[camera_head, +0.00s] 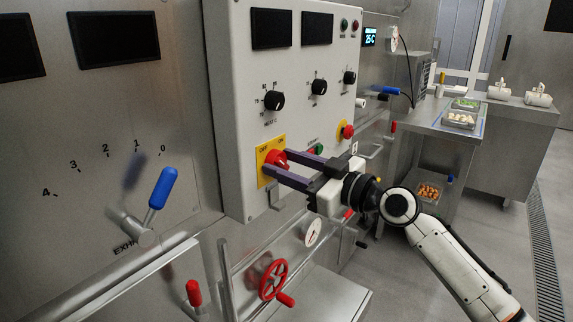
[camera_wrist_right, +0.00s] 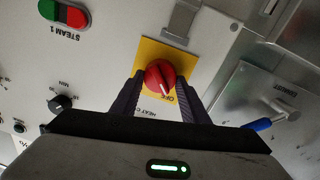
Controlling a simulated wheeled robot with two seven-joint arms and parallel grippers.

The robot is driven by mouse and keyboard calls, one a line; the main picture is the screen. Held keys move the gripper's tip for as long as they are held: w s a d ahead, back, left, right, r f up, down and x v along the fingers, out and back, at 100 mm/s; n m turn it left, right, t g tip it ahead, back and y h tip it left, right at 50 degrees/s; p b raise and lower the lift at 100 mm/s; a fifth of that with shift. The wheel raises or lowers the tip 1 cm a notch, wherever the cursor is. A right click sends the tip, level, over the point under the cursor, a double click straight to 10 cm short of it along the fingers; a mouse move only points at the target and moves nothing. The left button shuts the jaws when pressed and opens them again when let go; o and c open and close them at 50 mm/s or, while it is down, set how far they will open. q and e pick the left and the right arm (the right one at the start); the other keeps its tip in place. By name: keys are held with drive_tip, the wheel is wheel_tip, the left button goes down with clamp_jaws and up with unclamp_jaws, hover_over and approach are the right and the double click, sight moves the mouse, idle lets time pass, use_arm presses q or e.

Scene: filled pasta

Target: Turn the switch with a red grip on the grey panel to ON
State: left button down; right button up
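The switch with a red grip (camera_head: 277,158) sits on a yellow plate (camera_head: 262,180) at the lower left of the grey panel (camera_head: 236,120). OFF is printed at the plate's upper left and ON at its upper right. The right wrist view shows the red grip (camera_wrist_right: 158,76) close up; its white line points toward OFF. My right gripper (camera_head: 275,161) reaches in from the right, its two dark fingers on either side of the grip. It looks open around the grip; firm contact does not show. My left gripper is out of view.
A red push button (camera_head: 347,131) and a green button (camera_head: 318,149) are close to the right fingers. Black dials (camera_head: 274,100) are above. A blue-handled lever (camera_head: 162,188) is at left, a red handwheel (camera_head: 273,280) below. A metal bracket (camera_wrist_right: 181,20) adjoins the yellow plate.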

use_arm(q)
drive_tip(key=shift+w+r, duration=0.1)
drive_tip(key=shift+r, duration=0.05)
use_arm(e)
drive_tip(key=shift+c, duration=0.4)
